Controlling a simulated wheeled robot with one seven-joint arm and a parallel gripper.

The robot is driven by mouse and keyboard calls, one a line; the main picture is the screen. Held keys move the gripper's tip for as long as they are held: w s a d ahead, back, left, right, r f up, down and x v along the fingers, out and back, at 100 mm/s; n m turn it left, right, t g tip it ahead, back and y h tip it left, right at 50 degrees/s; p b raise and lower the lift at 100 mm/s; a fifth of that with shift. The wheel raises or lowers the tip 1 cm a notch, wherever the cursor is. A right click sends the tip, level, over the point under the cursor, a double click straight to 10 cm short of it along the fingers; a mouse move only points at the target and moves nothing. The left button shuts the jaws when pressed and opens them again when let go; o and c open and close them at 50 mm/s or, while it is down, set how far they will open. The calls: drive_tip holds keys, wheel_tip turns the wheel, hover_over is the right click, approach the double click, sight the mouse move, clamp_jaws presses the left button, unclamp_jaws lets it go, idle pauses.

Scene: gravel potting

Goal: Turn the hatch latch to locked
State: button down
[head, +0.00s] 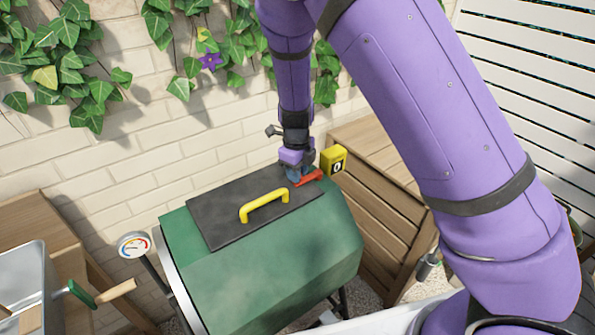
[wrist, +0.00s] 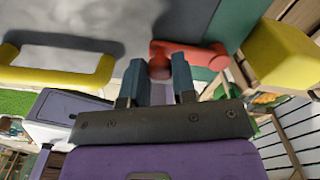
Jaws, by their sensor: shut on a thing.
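The red hatch latch (head: 311,178) sits at the right end of the dark hatch (head: 218,215) on top of a green drum. My gripper (head: 295,178) comes down on the latch from above. In the wrist view, my gripper (wrist: 158,78) has its two blue fingers on either side of the latch's near end, shut on it. The latch (wrist: 205,57) points right there, toward a yellow block. The hatch lies flat and bears a yellow handle (head: 264,203), also in the wrist view (wrist: 55,72). The latch's pivot is partly hidden by my fingers.
The yellow block (head: 334,159) marked with a dark symbol stands just right of the latch. The green drum (head: 280,265) has a dial gauge (head: 133,245) at its left. A wooden cabinet (head: 375,190) stands at the right, a brick wall behind.

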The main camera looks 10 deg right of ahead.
drive_tip(key=c, duration=0.9)
unclamp_jaws()
wheel_tip(320, 180, up, 11)
drive_tip(key=shift+a+f, duration=0.1)
